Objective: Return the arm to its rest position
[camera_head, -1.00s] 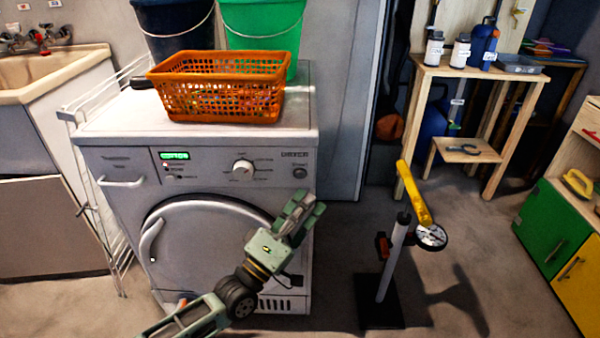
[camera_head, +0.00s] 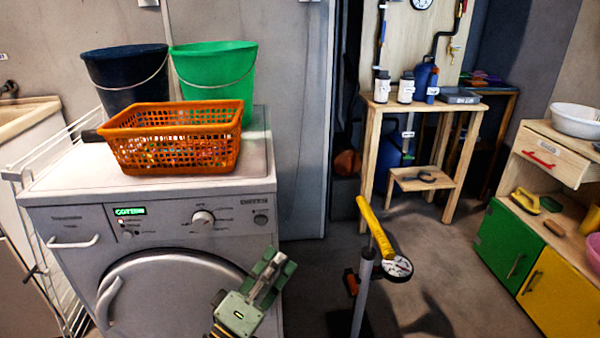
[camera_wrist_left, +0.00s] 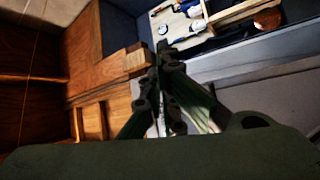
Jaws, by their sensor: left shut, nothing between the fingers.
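My left gripper (camera_head: 271,268) is in front of the dryer (camera_head: 150,225), near the lower right of its front, pointing up and to the right. It is shut and holds nothing. In the left wrist view the green fingers (camera_wrist_left: 160,60) meet, with nothing between them. The dryer's round door is closed, and a green display is lit on its panel. My right gripper does not show in either view.
An orange basket (camera_head: 180,150) and two buckets, dark (camera_head: 127,75) and green (camera_head: 215,68), stand on the dryer. A floor pump (camera_head: 368,260) with a yellow handle stands to the right. Beyond are a wooden workbench (camera_head: 420,100) and a cabinet (camera_head: 510,255). Floor between them is open.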

